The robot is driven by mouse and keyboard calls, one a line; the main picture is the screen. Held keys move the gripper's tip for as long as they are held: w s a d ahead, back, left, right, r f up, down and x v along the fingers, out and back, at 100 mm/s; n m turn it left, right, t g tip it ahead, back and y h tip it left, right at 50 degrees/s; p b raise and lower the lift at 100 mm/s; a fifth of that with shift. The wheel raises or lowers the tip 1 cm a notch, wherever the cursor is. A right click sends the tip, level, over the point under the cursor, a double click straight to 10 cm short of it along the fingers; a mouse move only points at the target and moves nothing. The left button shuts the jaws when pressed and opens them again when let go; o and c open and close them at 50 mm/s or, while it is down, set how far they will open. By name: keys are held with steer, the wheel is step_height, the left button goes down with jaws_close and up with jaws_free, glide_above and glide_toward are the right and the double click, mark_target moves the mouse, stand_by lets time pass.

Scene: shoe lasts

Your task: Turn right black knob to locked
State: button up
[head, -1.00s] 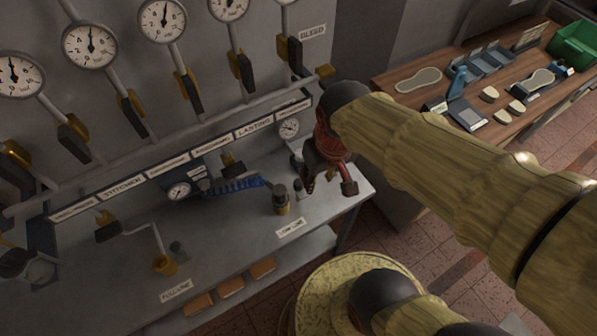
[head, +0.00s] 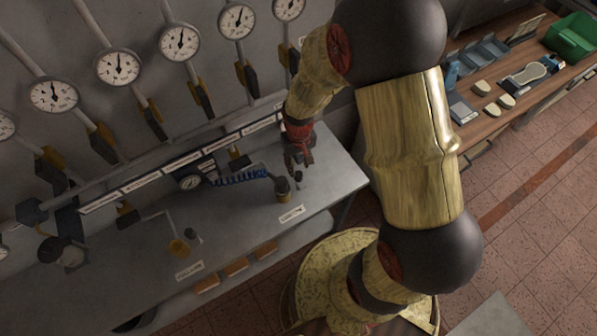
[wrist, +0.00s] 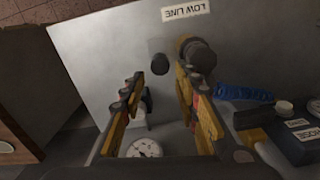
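The right black knob (head: 298,177) is small and round and stands on the grey bench by the LOW LINE label (head: 291,214). It also shows in the wrist view (wrist: 160,64), just past my fingertips and roughly between them. My gripper (head: 298,160) is above it in the head view, pointing down, and its fingers (wrist: 161,86) are apart with nothing between them. I cannot tell the gap to the knob. A taller black-topped, brass-based fitting (head: 283,190) stands close beside the knob, near my right finger in the wrist view (wrist: 200,56).
A blue coiled hose (head: 240,177) and a gauge (head: 190,182) lie left of the knob. Another brass fitting (head: 179,247) and small black knob (head: 191,235) stand farther left. Wall gauges and valve levers line the panel behind. A wooden bench (head: 487,119) stands right.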

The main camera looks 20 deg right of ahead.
mark_target(298, 174)
step_height(298, 174, down, 6)
stand_by(0.4)
steer(key=shift+c, duration=1.2)
jaws_close()
